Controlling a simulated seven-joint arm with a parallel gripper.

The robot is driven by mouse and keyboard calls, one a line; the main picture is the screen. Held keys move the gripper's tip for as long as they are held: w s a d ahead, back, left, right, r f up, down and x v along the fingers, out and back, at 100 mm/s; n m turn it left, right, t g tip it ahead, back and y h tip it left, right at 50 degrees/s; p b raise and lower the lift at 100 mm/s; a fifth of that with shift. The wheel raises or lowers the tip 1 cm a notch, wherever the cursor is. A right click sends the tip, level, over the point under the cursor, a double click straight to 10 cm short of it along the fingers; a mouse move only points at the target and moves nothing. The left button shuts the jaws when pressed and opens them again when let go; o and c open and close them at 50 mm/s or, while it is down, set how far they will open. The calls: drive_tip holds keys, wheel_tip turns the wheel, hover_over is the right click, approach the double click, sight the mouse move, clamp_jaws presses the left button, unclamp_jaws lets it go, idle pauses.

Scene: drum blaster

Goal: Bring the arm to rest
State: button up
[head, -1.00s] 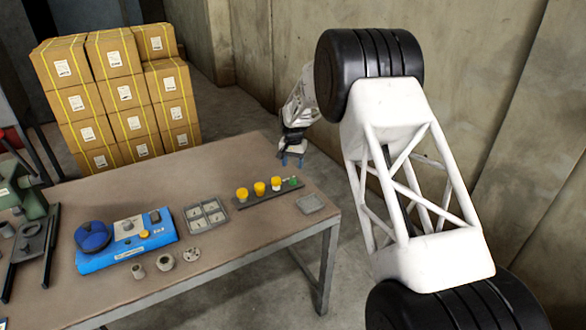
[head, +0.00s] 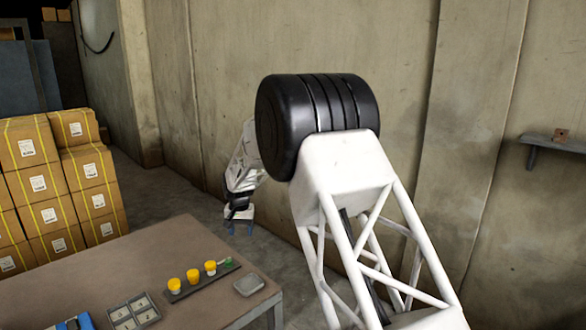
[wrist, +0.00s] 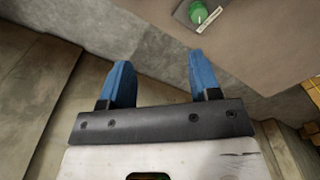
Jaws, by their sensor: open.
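My gripper (head: 240,228) hangs just past the back right edge of the table (head: 130,258) in the head view, with concrete wall and floor behind it. In the wrist view my gripper (wrist: 159,62) shows two blue fingers spread apart with nothing between them. The table (wrist: 265,60) fills the upper right there, and the fingers appear beyond its edge. My white lattice arm with its black joint crosses the right half of the head view.
A dark rack (head: 200,282) with several yellow-capped items and a green piece (wrist: 198,12) lies on the table. A small grey tray (head: 249,285) and a compartment tray (head: 133,312) are nearby. Stacked cartons (head: 50,185) stand left. A wall shelf (head: 553,143) is at right.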

drive_tip(key=s+d+r+t, duration=0.1)
drive_tip(key=s+d+r, duration=0.9)
drive_tip(key=s+d, duration=0.3)
drive_tip(key=s+d+r, duration=1)
drive_tip(key=s+d, duration=0.2)
drive_tip(key=s, duration=0.1)
drive_tip(key=s+d, duration=0.4)
drive_tip(key=s, duration=0.7)
drive_tip(key=s+d+f+t, duration=0.1)
drive_tip(key=s+d, duration=0.3)
drive_tip(key=s, duration=0.6)
drive_tip(key=s+d+f, duration=0.1)
drive_tip(key=s+d, duration=0.3)
drive_tip(key=s, duration=0.7)
drive_tip(key=shift+s+d, duration=0.35)
drive_tip(key=shift+d, duration=0.05)
